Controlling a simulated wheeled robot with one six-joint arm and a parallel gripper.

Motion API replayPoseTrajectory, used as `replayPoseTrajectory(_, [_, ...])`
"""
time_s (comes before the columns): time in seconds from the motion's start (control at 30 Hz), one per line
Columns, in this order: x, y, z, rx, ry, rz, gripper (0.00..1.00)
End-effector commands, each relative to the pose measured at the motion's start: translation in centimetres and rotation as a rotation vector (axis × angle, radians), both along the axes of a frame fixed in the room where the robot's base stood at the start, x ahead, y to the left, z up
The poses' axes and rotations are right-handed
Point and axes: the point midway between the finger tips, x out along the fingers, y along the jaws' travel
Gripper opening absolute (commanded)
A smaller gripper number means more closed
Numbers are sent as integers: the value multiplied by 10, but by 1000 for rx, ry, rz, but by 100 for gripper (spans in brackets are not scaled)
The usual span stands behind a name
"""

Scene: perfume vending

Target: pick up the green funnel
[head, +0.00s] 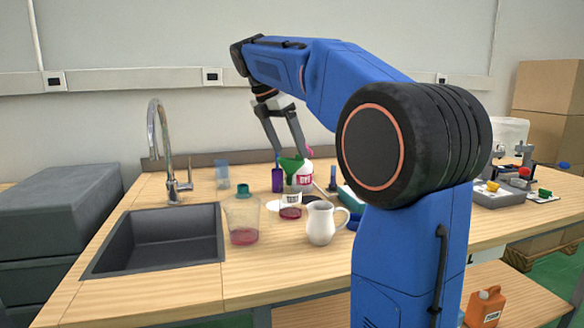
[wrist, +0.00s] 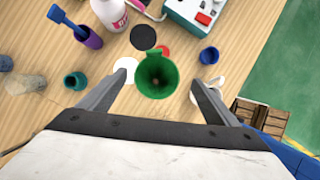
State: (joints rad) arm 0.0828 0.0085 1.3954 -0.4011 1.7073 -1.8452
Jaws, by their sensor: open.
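The green funnel (wrist: 157,76) shows in the wrist view from above, its wide mouth facing the camera, between my two fingers. In the head view the funnel (head: 291,164) shows just below the fingertips, in front of a white bottle with a pink label. My gripper (wrist: 156,80) is open, with one finger on each side of the funnel and a visible gap to both. My gripper (head: 288,153) also shows in the head view, pointing down.
A purple holder (head: 277,180), the white bottle (head: 303,177), a white pitcher (head: 320,222) and a clear beaker with red liquid (head: 243,220) stand close by. A black disc (wrist: 143,37) and a teal cup (wrist: 76,81) lie near the funnel. A sink (head: 150,243) is at left.

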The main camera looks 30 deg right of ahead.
Motion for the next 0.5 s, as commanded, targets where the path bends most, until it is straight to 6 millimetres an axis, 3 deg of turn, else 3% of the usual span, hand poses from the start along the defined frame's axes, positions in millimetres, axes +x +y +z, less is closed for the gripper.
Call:
replayPoseTrajectory(0.17, [1,-4,-10,0,0,0,84])
replayPoseTrajectory(0.5, [3,-18,-48,0,1,0,84])
